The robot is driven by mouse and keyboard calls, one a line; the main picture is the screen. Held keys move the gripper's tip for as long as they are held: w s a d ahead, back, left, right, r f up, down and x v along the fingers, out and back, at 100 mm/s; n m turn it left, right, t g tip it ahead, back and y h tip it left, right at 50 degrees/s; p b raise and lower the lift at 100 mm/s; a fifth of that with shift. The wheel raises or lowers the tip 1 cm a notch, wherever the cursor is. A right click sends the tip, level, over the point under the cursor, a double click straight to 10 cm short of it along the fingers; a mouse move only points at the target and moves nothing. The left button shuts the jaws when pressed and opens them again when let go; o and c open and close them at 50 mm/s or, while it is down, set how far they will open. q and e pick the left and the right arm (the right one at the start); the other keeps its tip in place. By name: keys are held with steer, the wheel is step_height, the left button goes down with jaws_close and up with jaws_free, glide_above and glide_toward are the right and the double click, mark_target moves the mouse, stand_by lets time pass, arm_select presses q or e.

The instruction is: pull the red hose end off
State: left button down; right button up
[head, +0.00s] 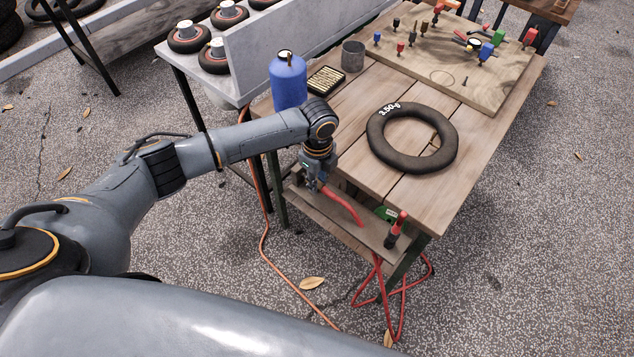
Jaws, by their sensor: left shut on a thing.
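My left gripper (316,180) points down at the near-left edge of the wooden table, above its lower shelf. It is shut on the upper end of a thick red hose end (345,206), which slants down to the right over the shelf. Its fingertips and the exact grip are small and partly hidden. What the hose end is joined to cannot be made out. A thinner red hose (379,290) hangs in loops below the shelf's right end. My right gripper is not in view.
A black tyre (374,138) lies on the wooden table (430,205). A red and black tool (396,229) stands at the shelf's right end, near a green box (386,213). A blue tank (287,82) stands behind my left wrist. An orange hose (264,235) runs down to the ground.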

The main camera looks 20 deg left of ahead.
mark_target(334, 195)
arm_select(q)
steer(key=shift+s+d+p, duration=0.2)
steer(key=shift+d, duration=0.3)
steer(key=shift+s+d+p, duration=0.2)
steer(key=shift+d, duration=0.3)
steer(key=shift+s+d+p, duration=0.3)
steer(key=shift+d, duration=0.45)
steer(key=shift+s+d+p, duration=0.25)
steer(key=shift+d, duration=0.5)
step_height(334, 195, up, 5)
steer(key=p, duration=0.5)
steer(key=shift+r, duration=0.15)
